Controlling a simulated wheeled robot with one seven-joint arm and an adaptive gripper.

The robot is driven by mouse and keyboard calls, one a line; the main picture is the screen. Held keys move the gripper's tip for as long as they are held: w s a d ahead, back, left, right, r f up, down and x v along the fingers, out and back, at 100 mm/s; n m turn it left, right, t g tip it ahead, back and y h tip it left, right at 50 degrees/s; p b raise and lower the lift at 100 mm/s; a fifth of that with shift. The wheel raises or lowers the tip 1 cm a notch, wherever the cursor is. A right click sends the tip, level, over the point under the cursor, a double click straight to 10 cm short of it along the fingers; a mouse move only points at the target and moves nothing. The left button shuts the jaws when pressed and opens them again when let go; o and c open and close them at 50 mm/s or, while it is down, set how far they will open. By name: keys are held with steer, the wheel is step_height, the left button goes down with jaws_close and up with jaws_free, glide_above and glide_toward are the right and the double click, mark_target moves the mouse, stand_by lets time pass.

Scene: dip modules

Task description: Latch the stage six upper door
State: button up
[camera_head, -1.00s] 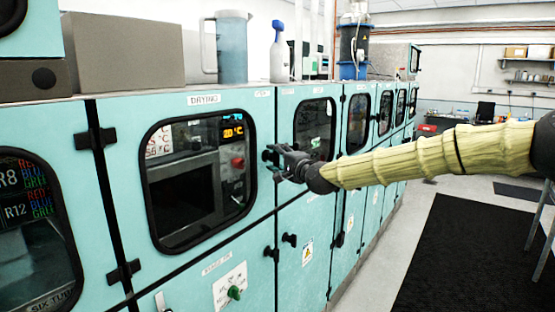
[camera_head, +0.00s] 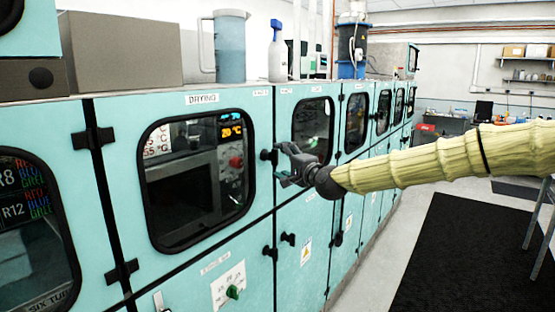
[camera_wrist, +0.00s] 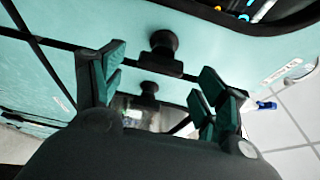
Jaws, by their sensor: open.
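The upper door labelled DRYING (camera_head: 262,120) is turquoise with a black-framed window and looks flush with the cabinet front. Black latch knobs (camera_head: 265,155) sit at its right edge, partly beside my gripper. I cannot read which stage number the small labels give. My gripper (camera_head: 282,166) is open and empty, just right of the knobs and in front of the seam. In the wrist view, my gripper's two green-padded fingers (camera_wrist: 158,92) stand apart. One black knob (camera_wrist: 162,45) shows beyond and between them, with a second knob (camera_wrist: 148,90) lower. Contact is not visible.
A lower door has a green knob (camera_head: 232,293), and black latches (camera_head: 288,239) sit to its right. A jug (camera_head: 231,48) and spray bottle (camera_head: 278,55) stand on the cabinet top. More windowed doors (camera_head: 356,122) run back. Floor with a black mat (camera_head: 455,250) is clear at right.

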steer(key=v, duration=0.7)
steer(key=shift+s+d, duration=0.25)
steer(key=shift+s, duration=0.05)
